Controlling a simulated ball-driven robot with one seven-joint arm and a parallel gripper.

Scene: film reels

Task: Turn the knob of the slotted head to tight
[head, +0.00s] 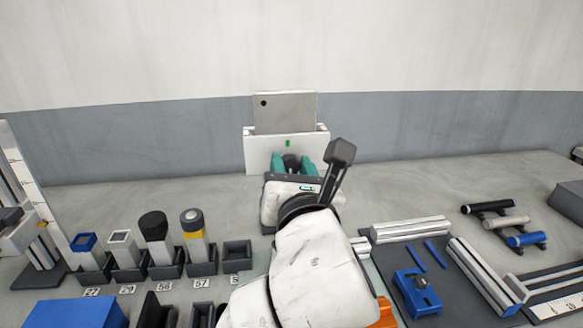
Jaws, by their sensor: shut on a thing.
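The slotted head (258,153) looks like a white block at the back of the bench, against the wall. A grey plate (286,110) with a black dot stands upright in its top, and a small green mark (288,143) shows on its front. A dark knob (291,160) shows low in front of the block. My gripper (292,164) has its teal fingers on either side of the knob and is shut on it. My wrist and arm hide the lower part of the knob, so I cannot tell how far it is turned.
Left stand several dark holders with upright pieces, such as a black-topped one (153,226), and an empty holder (237,254). A blue block (76,313) lies front left. Right are metal rails (410,229), a blue clamp (417,292) and dark, grey and blue rolls (527,239).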

